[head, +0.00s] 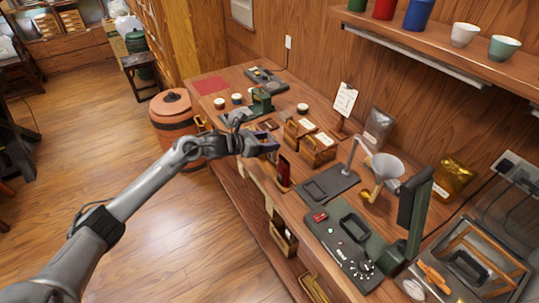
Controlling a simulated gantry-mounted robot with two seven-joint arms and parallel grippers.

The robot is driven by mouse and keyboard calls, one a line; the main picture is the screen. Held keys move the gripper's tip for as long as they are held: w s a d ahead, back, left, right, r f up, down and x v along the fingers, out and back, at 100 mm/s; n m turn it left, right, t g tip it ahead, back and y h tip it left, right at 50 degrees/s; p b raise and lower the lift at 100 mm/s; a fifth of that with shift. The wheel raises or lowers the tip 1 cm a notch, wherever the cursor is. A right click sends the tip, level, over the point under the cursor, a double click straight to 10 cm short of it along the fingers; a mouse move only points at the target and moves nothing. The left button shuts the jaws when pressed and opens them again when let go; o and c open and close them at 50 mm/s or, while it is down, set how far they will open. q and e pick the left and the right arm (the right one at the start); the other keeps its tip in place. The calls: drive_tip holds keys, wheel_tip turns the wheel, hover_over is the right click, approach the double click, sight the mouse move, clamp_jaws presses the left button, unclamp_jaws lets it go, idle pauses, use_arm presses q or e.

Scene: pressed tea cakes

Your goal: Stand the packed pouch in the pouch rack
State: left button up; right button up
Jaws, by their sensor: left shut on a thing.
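My left gripper (268,144) is above the front part of the wooden bench, its fingers shut. A narrow dark red pouch (284,169) stands upright just below and beside the fingertips; it appears to be what they hold, though the grip itself is too small to see clearly. The pouch's lower end is at a small wooden holder (283,187) at the bench's front edge, which looks like the pouch rack. I cannot tell whether the pouch rests in it or hangs over it. My right gripper is out of view.
Wooden boxes (318,150) stand just right of the gripper. A dark scale tray (328,184), a funnel stand (386,168), a green machine (345,240) and a gold bag (455,176) fill the right side. A terracotta bin (172,106) stands left of the bench.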

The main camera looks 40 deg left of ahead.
use_arm(q)
wheel_tip(320, 180, down, 5)
drive_tip(key=shift+f, duration=0.15)
idle(0.3)
drive_tip(key=shift+f, duration=0.1)
drive_tip(key=shift+f+b, duration=0.15)
drive_tip(key=shift+b, duration=0.2)
drive_tip(key=o, duration=1)
